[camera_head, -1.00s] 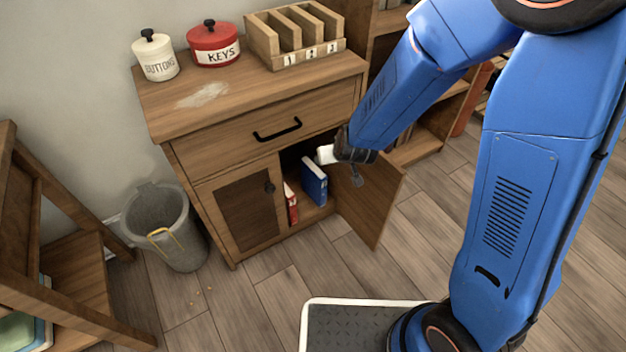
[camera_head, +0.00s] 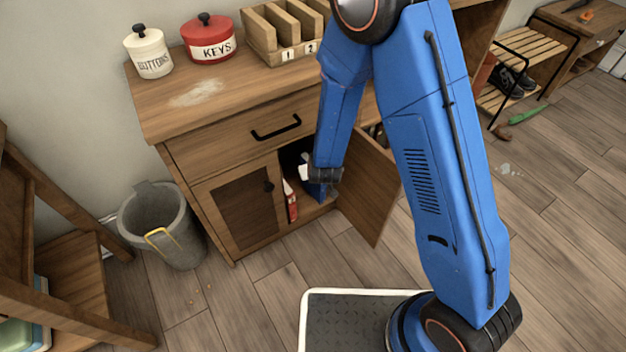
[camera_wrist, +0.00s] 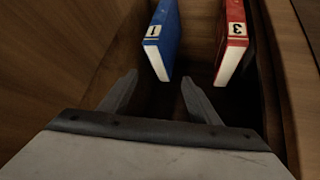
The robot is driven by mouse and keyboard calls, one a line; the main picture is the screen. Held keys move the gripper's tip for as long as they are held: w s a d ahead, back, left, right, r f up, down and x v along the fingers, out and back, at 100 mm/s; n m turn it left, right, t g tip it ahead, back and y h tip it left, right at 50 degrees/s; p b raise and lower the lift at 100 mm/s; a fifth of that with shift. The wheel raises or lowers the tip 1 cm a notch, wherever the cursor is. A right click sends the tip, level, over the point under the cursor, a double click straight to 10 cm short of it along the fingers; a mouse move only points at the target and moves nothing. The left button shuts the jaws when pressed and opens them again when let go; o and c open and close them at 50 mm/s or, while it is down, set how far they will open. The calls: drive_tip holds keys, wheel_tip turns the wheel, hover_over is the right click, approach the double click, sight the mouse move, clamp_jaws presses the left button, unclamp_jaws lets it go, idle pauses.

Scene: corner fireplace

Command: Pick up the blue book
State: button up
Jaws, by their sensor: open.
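The blue book (camera_wrist: 164,42) stands upright in the cabinet, with a white label "1" on its spine. In the wrist view it is just beyond my gripper (camera_wrist: 158,84), roughly in line with the gap between the fingers. The fingers are apart, with nothing gripped. Whether the book's near end is between the tips is hard to tell. In the head view the blue book (camera_head: 316,190) is mostly hidden behind my arm at the cabinet opening. A red book (camera_wrist: 232,42) labelled "3" stands to its right in the wrist view.
The wooden cabinet's right door (camera_head: 366,188) hangs open beside my arm; its left door (camera_head: 241,208) is shut. White and red canisters and a slotted wooden holder (camera_head: 284,36) stand on top. A grey bin (camera_head: 163,228) is on the floor at the left.

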drive_tip(key=shift+a+x, duration=0.2)
drive_tip(key=shift+x, duration=5.95)
drive_tip(key=shift+w+r, duration=0.1)
drive_tip(key=shift+r, duration=0.1)
drive_tip(key=shift+c, duration=0.3)
